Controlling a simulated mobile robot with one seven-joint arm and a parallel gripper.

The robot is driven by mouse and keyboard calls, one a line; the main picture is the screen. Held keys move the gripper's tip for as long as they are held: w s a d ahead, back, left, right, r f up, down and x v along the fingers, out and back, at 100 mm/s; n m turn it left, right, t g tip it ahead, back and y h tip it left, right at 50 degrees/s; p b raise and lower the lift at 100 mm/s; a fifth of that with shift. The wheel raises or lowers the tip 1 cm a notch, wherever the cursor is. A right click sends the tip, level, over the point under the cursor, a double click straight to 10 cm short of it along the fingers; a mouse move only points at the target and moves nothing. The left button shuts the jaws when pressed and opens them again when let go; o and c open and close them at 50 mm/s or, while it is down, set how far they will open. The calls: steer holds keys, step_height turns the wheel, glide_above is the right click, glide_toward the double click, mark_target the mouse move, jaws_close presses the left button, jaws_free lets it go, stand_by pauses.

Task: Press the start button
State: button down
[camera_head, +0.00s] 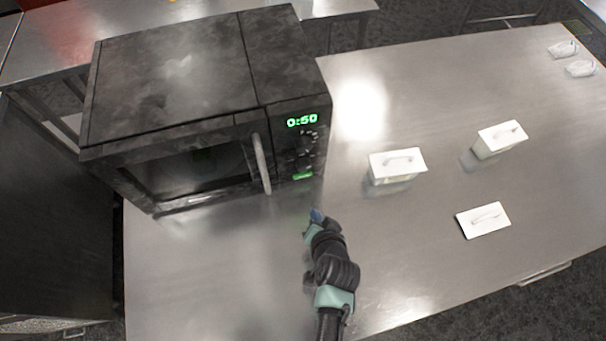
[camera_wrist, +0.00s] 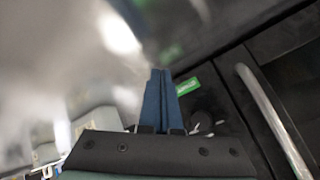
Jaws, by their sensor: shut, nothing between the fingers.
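The black microwave (camera_head: 175,85) stands at the left of the steel table with its door shut. Its display (camera_head: 301,120) glows green and reads 0:50. A green bar-shaped button (camera_head: 303,176), which looks like the start button, sits at the bottom of the control panel, right of the door handle (camera_head: 261,163). It also shows in the wrist view (camera_wrist: 187,87), just right of my fingertips. My gripper (camera_head: 317,216) is shut and empty, in front of the panel and below the button in the head view. In the wrist view the blue fingers (camera_wrist: 159,78) lie together; contact with the panel cannot be told.
Two white lidded containers (camera_head: 397,166) (camera_head: 500,139) and a white lid (camera_head: 483,220) lie on the steel table (camera_head: 240,270) to the right. Two small clear-looking items (camera_head: 563,48) (camera_head: 580,69) are at the far right corner. The table in front of the microwave is clear.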

mark_target(303, 176)
steer(key=shift+w+a+b, duration=0.35)
steer(key=shift+w+a, duration=0.05)
steer(key=shift+w, duration=0.8)
steer(key=shift+w+a+b, duration=0.4)
steer(key=shift+w, duration=0.85)
steer(key=shift+w+a+b, duration=0.35)
steer(key=shift+w+a, duration=0.05)
steer(key=shift+w, duration=0.8)
steer(key=shift+w+a, duration=0.1)
steer(key=shift+w, duration=0.3)
